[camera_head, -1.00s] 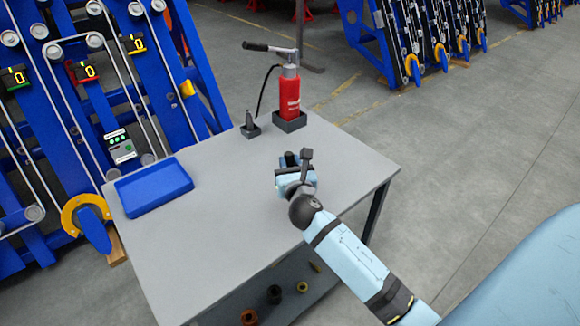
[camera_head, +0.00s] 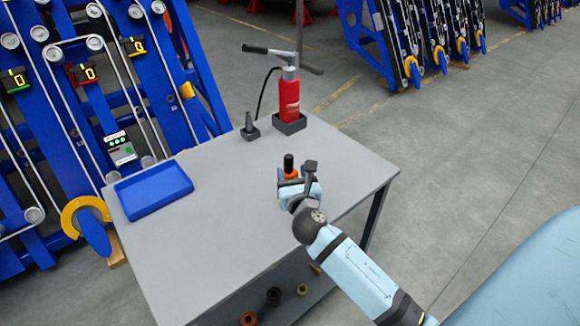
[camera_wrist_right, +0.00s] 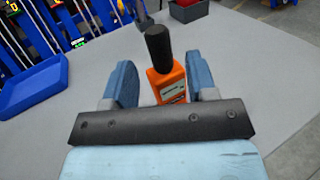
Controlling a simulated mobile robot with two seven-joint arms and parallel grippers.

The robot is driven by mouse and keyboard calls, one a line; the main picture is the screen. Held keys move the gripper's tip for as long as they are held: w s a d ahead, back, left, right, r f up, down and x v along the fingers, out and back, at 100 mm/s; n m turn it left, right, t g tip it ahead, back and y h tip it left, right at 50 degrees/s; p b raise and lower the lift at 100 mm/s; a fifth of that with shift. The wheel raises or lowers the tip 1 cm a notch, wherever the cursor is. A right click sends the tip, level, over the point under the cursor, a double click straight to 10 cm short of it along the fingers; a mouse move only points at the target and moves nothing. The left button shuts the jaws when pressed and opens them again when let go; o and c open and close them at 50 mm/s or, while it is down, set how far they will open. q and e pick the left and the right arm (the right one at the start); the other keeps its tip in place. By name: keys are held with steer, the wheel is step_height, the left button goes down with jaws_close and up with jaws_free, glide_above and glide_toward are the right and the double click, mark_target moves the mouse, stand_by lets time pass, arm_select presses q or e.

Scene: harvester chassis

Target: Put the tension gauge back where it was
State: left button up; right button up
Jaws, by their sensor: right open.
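An orange device with a label and a black upright handle, which I take for the tension gauge (camera_head: 290,174), stands on the grey table (camera_head: 230,205) toward its right side. It also shows in the right wrist view (camera_wrist_right: 168,84). My right gripper (camera_head: 297,188) is low over the table on the near side of the device. In the right wrist view, its blue fingers (camera_wrist_right: 160,80) are spread to either side of the orange body, with a visible gap on the left. The lower part of the device is partly hidden by the gripper. My left gripper is not in view.
A blue tray (camera_head: 153,187) lies at the table's left. A red pump bottle (camera_head: 289,97) in a dark holder and a small grey nozzle-like item (camera_head: 250,127) stand at the back edge. Blue chassis frames (camera_head: 70,90) adjoin the table's left. The table's middle is clear.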

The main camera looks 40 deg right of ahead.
steer(key=v, duration=0.8)
steer(key=shift+s, duration=0.3)
steer(key=shift+a, duration=0.15)
